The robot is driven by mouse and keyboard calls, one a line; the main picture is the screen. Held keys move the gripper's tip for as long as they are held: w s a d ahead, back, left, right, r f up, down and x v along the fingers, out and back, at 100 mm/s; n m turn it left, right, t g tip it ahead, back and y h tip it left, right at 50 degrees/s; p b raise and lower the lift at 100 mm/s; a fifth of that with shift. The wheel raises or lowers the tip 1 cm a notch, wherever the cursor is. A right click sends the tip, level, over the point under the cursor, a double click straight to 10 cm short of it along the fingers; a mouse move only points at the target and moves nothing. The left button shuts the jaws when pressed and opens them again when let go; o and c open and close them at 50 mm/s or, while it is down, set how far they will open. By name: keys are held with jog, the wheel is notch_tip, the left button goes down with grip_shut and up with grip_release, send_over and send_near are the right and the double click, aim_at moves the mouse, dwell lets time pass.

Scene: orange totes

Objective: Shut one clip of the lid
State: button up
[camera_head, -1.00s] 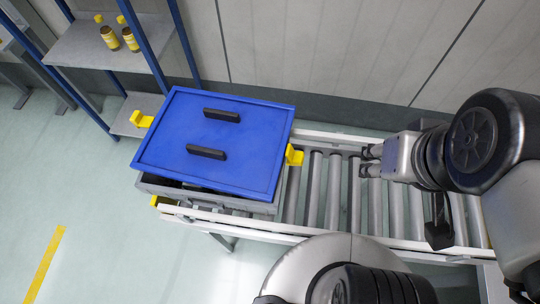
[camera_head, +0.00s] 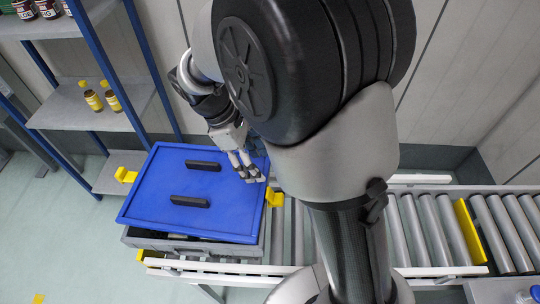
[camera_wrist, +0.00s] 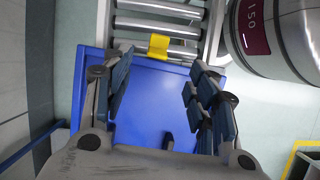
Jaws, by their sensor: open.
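A blue lid (camera_head: 160,195) with two black handles lies over a grey tote (camera_head: 140,237) on the roller conveyor. A dark gap shows between them along the near side. One yellow clip (camera_head: 274,198) sticks outward at the lid's right edge; it also shows in the wrist view (camera_wrist: 158,46). Another yellow clip (camera_head: 126,175) sticks out at the left edge. My gripper (camera_head: 254,179) is open and empty, over the lid's right part, close to the right clip. In the wrist view the fingers (camera_wrist: 158,80) spread either side of the blue lid, with the clip ahead between them.
A blue-framed shelf (camera_head: 75,105) with bottles stands at the back left. The conveyor rollers (camera_head: 430,230) right of the tote are bare apart from a yellow crosspiece (camera_head: 467,232). A wall runs close behind. My arm covers the middle of the head view.

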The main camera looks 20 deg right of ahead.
aim_at(281, 198)
jog(key=b+x, duration=0.5)
jog(key=x, duration=1.2)
jog(key=shift+b, duration=0.4)
jog(key=shift+c, duration=0.2)
